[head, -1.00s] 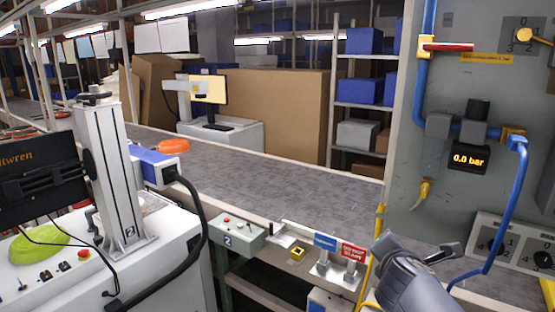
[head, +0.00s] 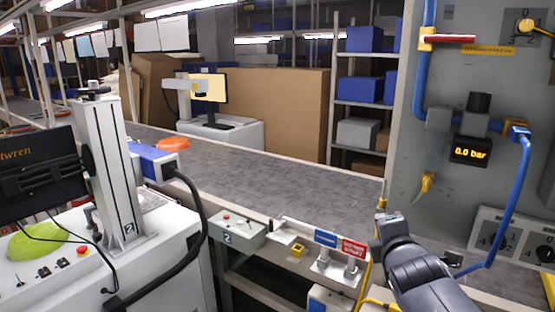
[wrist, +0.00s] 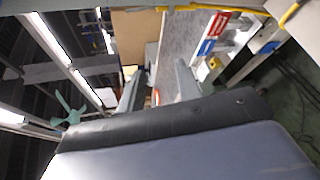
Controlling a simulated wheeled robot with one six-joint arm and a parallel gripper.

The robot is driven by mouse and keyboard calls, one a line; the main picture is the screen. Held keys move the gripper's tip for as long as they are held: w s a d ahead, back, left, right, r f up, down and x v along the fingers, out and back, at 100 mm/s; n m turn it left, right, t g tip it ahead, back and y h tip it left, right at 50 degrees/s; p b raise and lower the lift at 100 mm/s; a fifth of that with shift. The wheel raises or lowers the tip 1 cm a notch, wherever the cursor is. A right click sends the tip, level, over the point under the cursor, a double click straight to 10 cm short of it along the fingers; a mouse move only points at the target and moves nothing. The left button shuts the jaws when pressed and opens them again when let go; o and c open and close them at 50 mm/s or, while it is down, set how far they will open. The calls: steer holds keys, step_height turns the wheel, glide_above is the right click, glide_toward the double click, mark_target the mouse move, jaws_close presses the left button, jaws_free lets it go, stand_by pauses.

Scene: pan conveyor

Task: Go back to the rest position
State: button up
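My arm (head: 425,270) rises at the lower right of the head view, in front of the control panel, with its end at the conveyor's near edge. My gripper (wrist: 159,84) shows in the wrist view as two grey fingers with a clear gap between them. It is open and nothing is held. In the head view the fingers are mostly hidden or too small to make out.
The grey conveyor (head: 270,185) runs across the middle, with an orange pan (head: 172,144) at its left. A laser station (head: 118,180) stands at left. The panel (head: 455,60) with blue hose and a 0.0 bar display (head: 469,151) is close on the right.

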steer(key=shift+w+d+r+m+t+h, duration=0.15)
steer(key=shift+d+r+m+t, duration=0.25)
steer(key=shift+r+m, duration=0.3)
steer(key=shift+d+r+m+t+h, duration=0.15)
steer(key=shift+r+m+t, duration=0.35)
steer(key=shift+r+m, duration=0.15)
